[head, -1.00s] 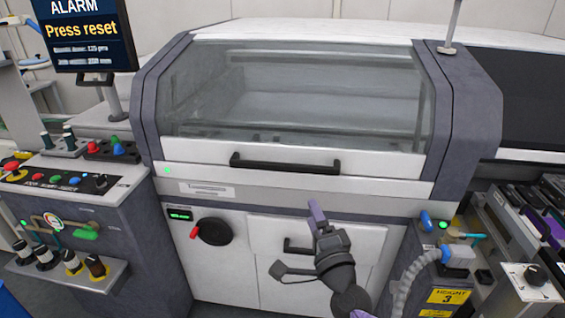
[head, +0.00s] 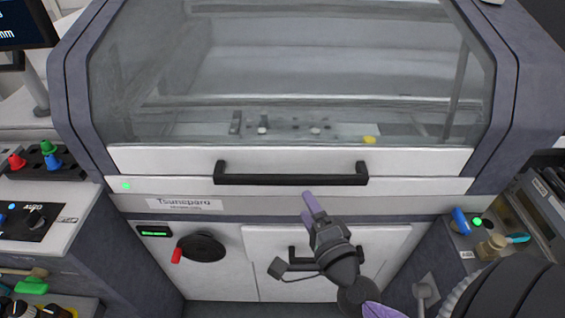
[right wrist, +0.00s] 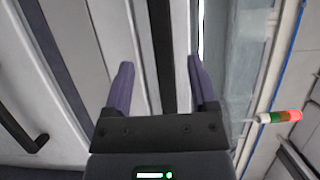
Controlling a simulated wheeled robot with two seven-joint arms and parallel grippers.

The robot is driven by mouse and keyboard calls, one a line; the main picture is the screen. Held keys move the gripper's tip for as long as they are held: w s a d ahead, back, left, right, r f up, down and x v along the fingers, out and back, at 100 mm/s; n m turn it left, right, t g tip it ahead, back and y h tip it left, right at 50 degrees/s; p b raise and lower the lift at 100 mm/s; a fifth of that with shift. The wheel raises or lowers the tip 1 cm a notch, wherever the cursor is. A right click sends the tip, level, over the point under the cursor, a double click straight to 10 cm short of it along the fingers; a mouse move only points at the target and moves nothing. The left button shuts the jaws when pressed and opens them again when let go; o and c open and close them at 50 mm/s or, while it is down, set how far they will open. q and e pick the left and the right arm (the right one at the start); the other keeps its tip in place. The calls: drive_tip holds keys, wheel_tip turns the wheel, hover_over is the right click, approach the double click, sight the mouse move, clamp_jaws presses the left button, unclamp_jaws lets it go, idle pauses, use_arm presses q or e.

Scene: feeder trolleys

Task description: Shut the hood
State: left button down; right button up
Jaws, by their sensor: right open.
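The hood (head: 290,100) is a broad clear window with a white lower frame, on the front of the grey and white machine. It looks lowered, its white edge just above the white strip below; I cannot tell if a small gap is left. Its black bar handle (head: 292,180) runs across that edge. My right gripper (head: 312,205) is open and empty, its fingertips just below the handle's right half and apparently apart from it. In the right wrist view, a dark bar, apparently the handle (right wrist: 160,40), runs between the open fingers (right wrist: 160,65). My left gripper is out of view.
Below are white doors with a black handle (head: 320,264) and a black dial with a red grip (head: 202,248). A control panel (head: 40,205) stands at the left, a side console (head: 487,240) at the right. A red, amber and green piece (right wrist: 280,117) shows in the right wrist view.

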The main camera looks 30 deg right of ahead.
sight(292, 183)
drive_tip(key=w, duration=0.2)
drive_tip(key=w+d, duration=0.1)
drive_tip(key=w, duration=0.5)
drive_tip(key=shift+w+d+r+p, duration=0.1)
drive_tip(key=shift+w+d+p, duration=0.1)
drive_tip(key=shift+p, duration=0.1)
clamp_jaws()
drive_tip(key=shift+a, duration=0.1)
idle(0.8)
